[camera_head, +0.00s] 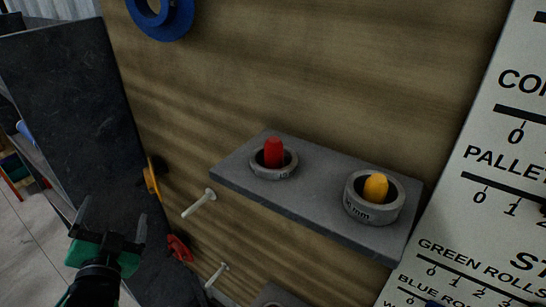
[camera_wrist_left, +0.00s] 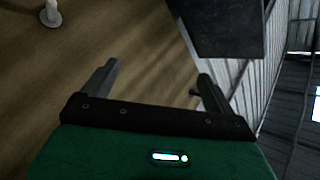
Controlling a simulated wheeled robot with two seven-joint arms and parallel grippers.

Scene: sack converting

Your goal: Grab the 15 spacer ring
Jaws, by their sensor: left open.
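A thin grey spacer ring (camera_head: 287,171) sits around a red peg (camera_head: 274,152) on the left part of a grey shelf (camera_head: 318,203). A thicker grey ring (camera_head: 373,214) sits around an orange peg (camera_head: 376,187) on the right part. The thicker ring's label ends in "mm"; its number is not clear, and the thin ring's marking is too small to read. My left gripper (camera_head: 112,216) is open and empty, low and left of the shelf, apart from both rings. Its two spread fingers show in the left wrist view (camera_wrist_left: 157,74), where neither ring appears. My right gripper is in neither view.
White pegs (camera_head: 198,204) stick out of the wooden board (camera_head: 310,70) below and left of the shelf. A dark panel (camera_head: 75,110) stands at left. A blue ring (camera_head: 180,22) hangs at top. A lettered white board (camera_head: 490,190) is at right.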

